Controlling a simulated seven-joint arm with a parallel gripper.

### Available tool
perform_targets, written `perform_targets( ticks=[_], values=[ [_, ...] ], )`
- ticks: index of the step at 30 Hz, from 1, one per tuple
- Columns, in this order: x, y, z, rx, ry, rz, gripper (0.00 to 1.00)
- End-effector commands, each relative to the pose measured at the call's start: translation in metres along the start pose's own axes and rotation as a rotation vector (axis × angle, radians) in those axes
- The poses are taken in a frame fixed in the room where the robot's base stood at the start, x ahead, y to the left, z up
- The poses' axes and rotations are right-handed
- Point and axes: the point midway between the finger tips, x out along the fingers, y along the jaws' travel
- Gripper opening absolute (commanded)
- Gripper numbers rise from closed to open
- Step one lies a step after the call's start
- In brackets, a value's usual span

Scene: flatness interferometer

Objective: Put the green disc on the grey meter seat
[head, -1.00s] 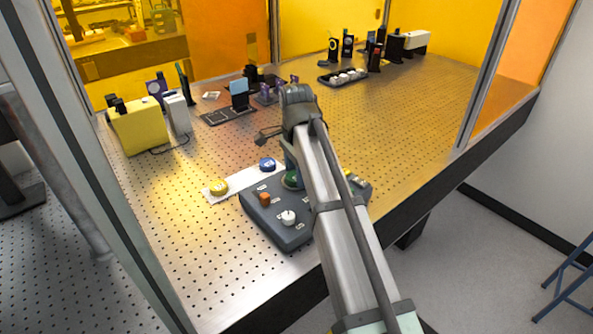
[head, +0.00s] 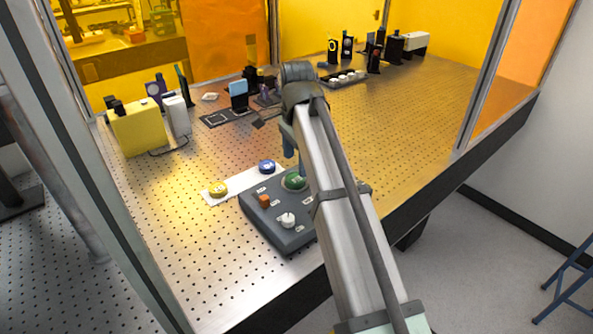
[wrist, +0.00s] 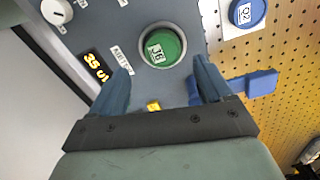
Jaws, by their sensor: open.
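The green disc (wrist: 163,47) lies in the round grey meter seat (wrist: 142,38) on the dark grey meter box, with the seat's rim showing around it.
A blue disc (head: 267,166) and a yellow disc (head: 219,187) rest on a white strip (head: 243,179) beside the box. Optics stand farther back; the right tabletop is clear.

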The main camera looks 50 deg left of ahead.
Motion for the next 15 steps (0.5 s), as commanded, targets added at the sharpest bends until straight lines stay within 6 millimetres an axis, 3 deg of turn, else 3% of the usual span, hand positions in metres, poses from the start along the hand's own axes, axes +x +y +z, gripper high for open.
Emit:
perform_targets(
  ticks=[6,15],
  values=[
    [-0.042,-0.004,-0.001,0.000,0.001,-0.003,0.79],
    [-0.066,-0.003,-0.001,0.000,0.001,-0.003,0.79]
  ],
)
